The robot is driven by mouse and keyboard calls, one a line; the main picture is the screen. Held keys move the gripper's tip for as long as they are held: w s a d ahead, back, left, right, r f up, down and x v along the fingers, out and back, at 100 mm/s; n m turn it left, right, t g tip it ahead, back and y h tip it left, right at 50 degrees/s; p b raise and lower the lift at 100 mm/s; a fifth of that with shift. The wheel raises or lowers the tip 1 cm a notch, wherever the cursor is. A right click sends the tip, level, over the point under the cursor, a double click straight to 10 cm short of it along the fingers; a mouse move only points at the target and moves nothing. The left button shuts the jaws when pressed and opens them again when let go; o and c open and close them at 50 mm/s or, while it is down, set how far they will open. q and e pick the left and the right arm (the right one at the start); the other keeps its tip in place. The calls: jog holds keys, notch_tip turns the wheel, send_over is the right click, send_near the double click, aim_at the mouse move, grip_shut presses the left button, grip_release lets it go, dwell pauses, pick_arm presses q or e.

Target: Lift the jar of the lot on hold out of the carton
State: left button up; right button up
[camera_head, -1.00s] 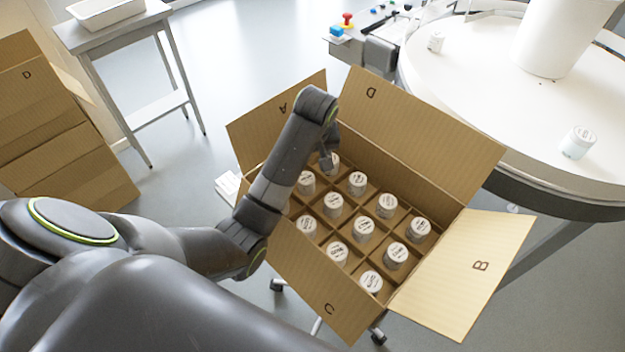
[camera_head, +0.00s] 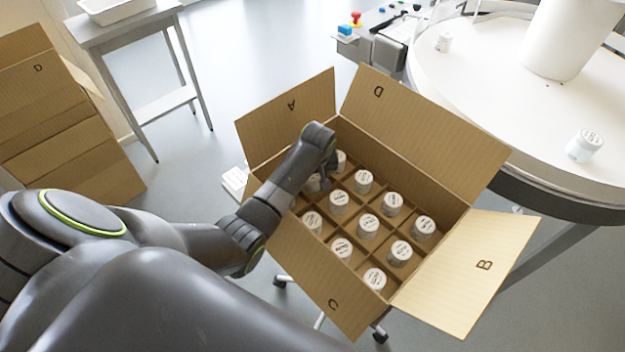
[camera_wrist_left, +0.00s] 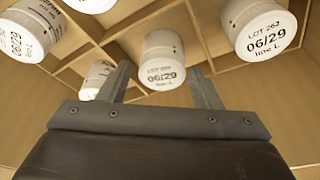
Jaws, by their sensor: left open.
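The open carton (camera_head: 420,172) holds several white jars with printed lids in a divider grid. My left gripper (camera_head: 324,182) is over the carton's far-left cells, close to a partly hidden jar (camera_head: 313,184). In the left wrist view the open fingers (camera_wrist_left: 162,82) point at a white jar (camera_wrist_left: 163,50) marked "06/29 line L", its lot line too small to read surely. It appears between or just beyond the fingertips; contact cannot be told. A jar (camera_wrist_left: 258,28) at right reads "LOT 262 06/29 line L". Which lot is on hold is not shown. My right gripper is out of view.
The carton's flaps A (camera_head: 288,108), B (camera_head: 470,265), C (camera_head: 325,292) and D (camera_head: 430,130) stand open outward. A round white table (camera_head: 490,110) at right bears a loose jar (camera_head: 584,146). More cartons (camera_head: 65,140) stand at far left.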

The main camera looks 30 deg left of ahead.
pick_arm(q)
jog(key=shift+x, duration=2)
jog(key=shift+a, duration=0.15)
jog(key=c, duration=0.8)
